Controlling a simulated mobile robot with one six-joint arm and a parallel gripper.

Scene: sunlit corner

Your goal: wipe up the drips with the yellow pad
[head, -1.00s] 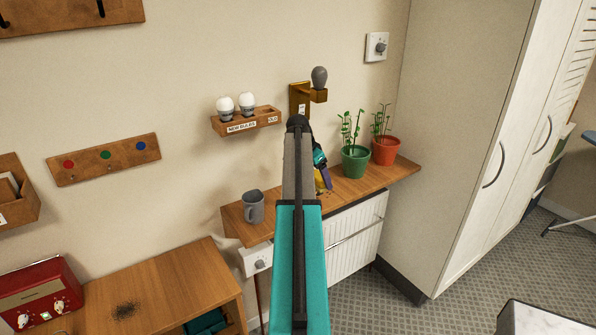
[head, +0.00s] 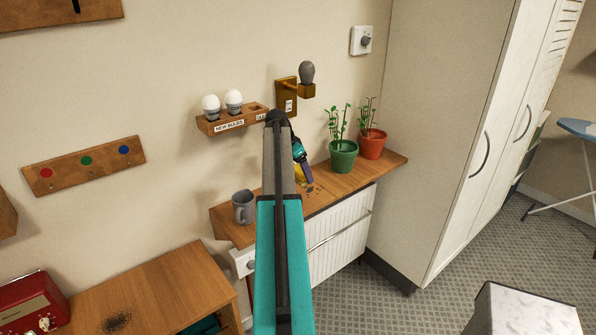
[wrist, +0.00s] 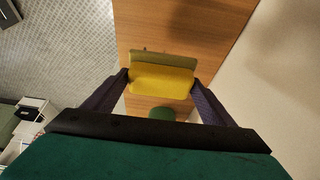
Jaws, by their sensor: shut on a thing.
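My gripper (head: 304,174) is low over the wooden shelf (head: 350,185), between the grey mug and the green pot. Its purple fingers are shut on the yellow pad (wrist: 162,78), which spans between the fingertips in the wrist view. In the head view the pad (head: 299,172) is mostly hidden behind my arm. The drips (head: 315,190) are small dark spots on the shelf, just in front and to the right of the pad. I cannot tell whether the pad touches the wood.
A grey mug (head: 243,207) stands at the shelf's left end. A green pot (head: 343,156) and an orange pot (head: 371,144) with plants stand to the right. A bulb rack (head: 230,121) and a bulb holder (head: 307,89) are on the wall above. A white cupboard (head: 480,150) stands right.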

